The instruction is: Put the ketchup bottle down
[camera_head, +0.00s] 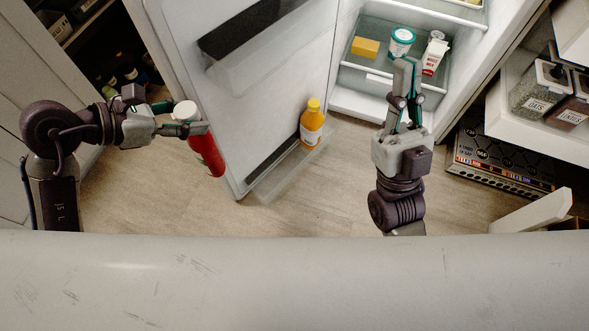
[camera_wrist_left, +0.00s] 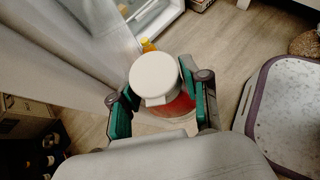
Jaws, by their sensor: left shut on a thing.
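The ketchup bottle (camera_head: 207,152) is red with a white cap. My left gripper (camera_head: 197,129) is shut around its upper part and holds it tilted over the floor, left of the open fridge door. In the left wrist view the cap (camera_wrist_left: 154,77) of the ketchup bottle faces the camera between the fingers of my left gripper (camera_wrist_left: 160,100), and its red body shows below. My right gripper (camera_head: 406,64) is in front of the fridge opening, its fingers close together with nothing visible between them. It overlaps the fridge's lower shelf in the picture.
The fridge door (camera_head: 262,90) stands open; an orange bottle (camera_head: 312,125) sits in its bin. A yellow block (camera_head: 365,47), a white-and-teal tub (camera_head: 401,42) and a carton (camera_head: 434,56) are in the fridge. Pantry shelves with jars (camera_head: 540,88) stand right. Wooden floor lies below.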

